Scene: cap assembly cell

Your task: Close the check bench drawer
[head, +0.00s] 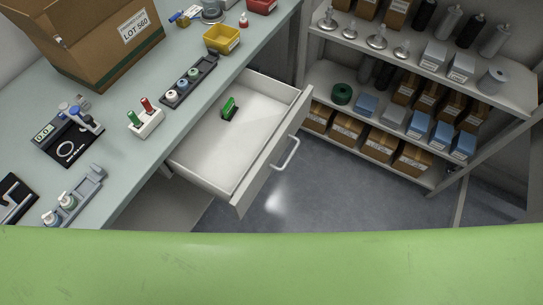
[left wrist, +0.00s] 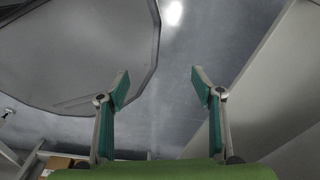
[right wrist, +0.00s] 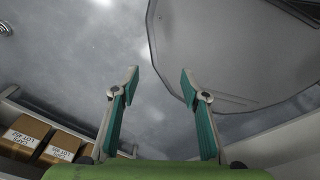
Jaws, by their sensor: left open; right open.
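The check bench drawer (head: 228,145) is pulled out from under the bench top in the head view. Its white front panel (head: 270,158) carries a silver bar handle (head: 287,154). A small green and black item (head: 229,108) lies inside, near the back. My left gripper (left wrist: 157,82) is open and empty, with grey floor beyond its fingers in the left wrist view. My right gripper (right wrist: 160,80) is open and empty, also over grey floor in the right wrist view. Neither gripper shows in the head view, and neither wrist view shows the drawer handle.
The bench top (head: 118,92) holds a cardboard box (head: 97,38), a yellow bin (head: 222,39), a red and green vial holder (head: 146,122) and a scale-like device (head: 68,134). A stocked shelf rack (head: 425,75) stands at the right. Floor (head: 345,190) between is clear.

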